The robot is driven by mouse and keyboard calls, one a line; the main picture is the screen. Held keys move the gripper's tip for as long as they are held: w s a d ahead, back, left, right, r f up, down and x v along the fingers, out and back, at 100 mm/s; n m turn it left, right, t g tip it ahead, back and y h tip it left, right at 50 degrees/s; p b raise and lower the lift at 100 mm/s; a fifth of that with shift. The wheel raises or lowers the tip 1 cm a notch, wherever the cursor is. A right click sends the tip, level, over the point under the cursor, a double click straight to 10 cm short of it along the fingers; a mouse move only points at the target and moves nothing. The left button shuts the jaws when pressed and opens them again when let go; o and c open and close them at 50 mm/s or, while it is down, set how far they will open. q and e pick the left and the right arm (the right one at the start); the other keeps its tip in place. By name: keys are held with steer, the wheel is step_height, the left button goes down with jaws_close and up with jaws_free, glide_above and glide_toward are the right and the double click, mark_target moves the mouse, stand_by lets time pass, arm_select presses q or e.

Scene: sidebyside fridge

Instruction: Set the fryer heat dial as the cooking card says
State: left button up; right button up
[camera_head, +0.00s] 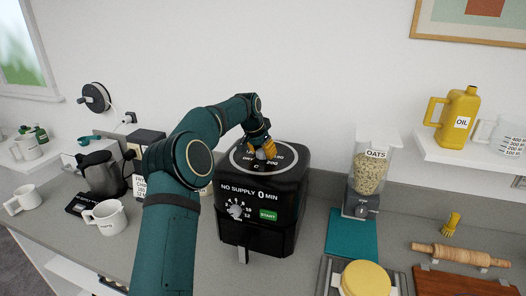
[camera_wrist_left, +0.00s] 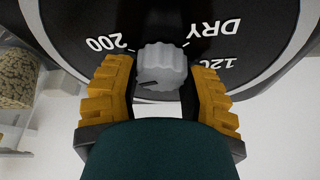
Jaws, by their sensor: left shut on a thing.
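The black fryer (camera_head: 262,190) stands on the counter. Its heat dial is a grey ribbed knob (camera_wrist_left: 160,66) on the top, with a dark pointer mark at its lower left in the left wrist view. "200", "DRY" and part of "120" show around it there. My left gripper (camera_head: 262,150) is over the fryer top, its yellow fingers (camera_wrist_left: 160,80) shut on the knob from both sides. A white card (camera_head: 139,187) with black print stands behind my left arm; the arm hides part of it and the print is hard to read. My right gripper is not in view.
The fryer front reads "NO SUPPLY 0 MIN" and has a timer knob (camera_head: 235,210) and green start button (camera_head: 268,214). The oats dispenser (camera_head: 370,170) stands to the right. A kettle (camera_head: 101,173) and white mug (camera_head: 106,217) stand left of my arm.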

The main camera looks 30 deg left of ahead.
arm_select(q)
steer(key=o, duration=1.2)
steer(key=v, duration=1.2)
